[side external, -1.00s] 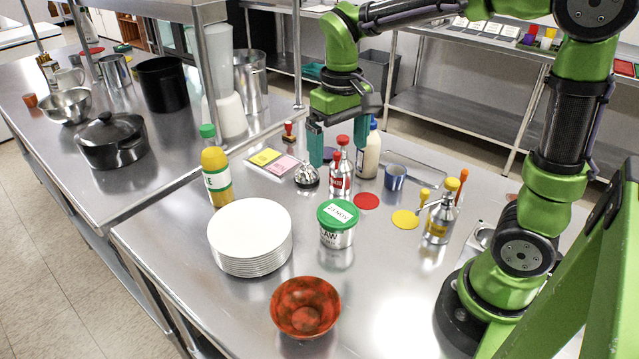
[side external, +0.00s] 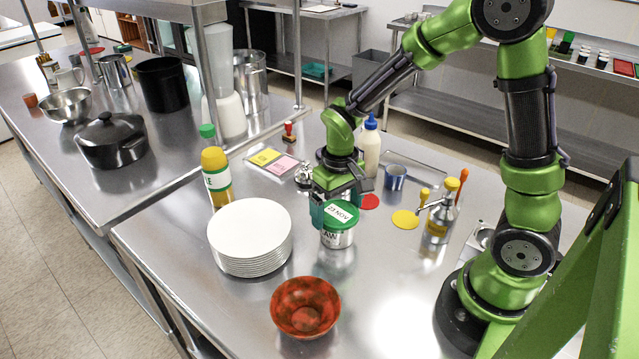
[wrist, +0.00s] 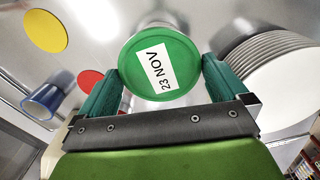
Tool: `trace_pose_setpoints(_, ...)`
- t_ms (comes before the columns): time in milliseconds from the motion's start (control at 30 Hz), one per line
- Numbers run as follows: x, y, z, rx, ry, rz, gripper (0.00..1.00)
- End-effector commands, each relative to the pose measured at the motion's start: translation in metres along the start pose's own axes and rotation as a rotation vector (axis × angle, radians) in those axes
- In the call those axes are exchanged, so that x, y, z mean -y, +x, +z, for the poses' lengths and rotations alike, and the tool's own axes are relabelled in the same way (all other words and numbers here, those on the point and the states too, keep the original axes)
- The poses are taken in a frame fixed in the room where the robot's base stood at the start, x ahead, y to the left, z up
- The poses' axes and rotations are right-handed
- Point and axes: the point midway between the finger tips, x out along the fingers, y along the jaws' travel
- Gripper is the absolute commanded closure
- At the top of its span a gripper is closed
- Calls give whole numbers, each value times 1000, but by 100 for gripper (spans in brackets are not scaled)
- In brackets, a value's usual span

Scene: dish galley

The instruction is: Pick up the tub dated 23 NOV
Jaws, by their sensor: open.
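The tub (side external: 338,238) is a metallic container with a green lid and a white label reading 23 NOV. It stands upright on the steel table. In the wrist view its green lid (wrist: 160,63) sits between the fingertips, with the date label readable. My gripper (side external: 338,208) is at the tub, its jaws open with one teal finger on either side of the lid. In the wrist view the gripper (wrist: 158,85) shows no clear closing on the lid. The far finger is partly hidden in the side view.
A stack of white plates (side external: 250,235) stands close left of the tub. A red bowl (side external: 305,307) is in front.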

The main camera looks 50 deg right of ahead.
Motion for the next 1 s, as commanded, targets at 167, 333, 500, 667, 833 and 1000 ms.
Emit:
trace_pose_setpoints(167,0,9,0,0,1,-1,0)
trace_pose_setpoints(333,0,8,0,-1,1,-1,3)
trace_pose_setpoints(500,0,8,0,-1,0,-1,29)
trace_pose_setpoints(667,0,7,-1,-3,0,-1,46)
trace_pose_setpoints(833,0,7,-1,-3,0,-1,47)
trace_pose_setpoints(1000,1,-10,-2,-8,-1,-3,47)
